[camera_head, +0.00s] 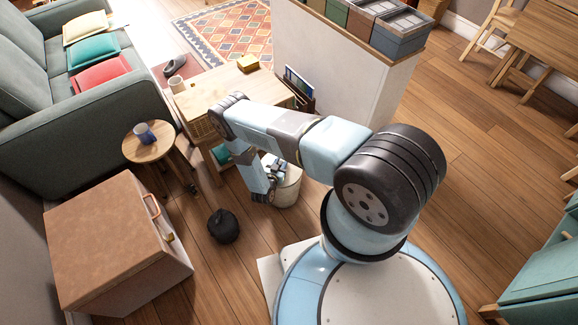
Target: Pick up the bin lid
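A cream round bin (289,189) stands on the wood floor beyond my base, partly hidden behind my arm. I cannot make out clearly whether a lid sits on its top. A dark round object with a small raised top (223,226) lies on the floor left of the bin; I cannot tell whether it is a lid. My arm bends over and comes down at the bin's left side. My gripper (272,176) is small and partly hidden there, close to the bin in the picture. Its fingers are not clear, and contact cannot be told.
A brown box-like cabinet (105,235) stands at left, near a round side table (149,150) with a mug (144,133). A wooden table (228,88) and a white low partition (345,75) stand behind the bin. Floor at right (470,150) is clear.

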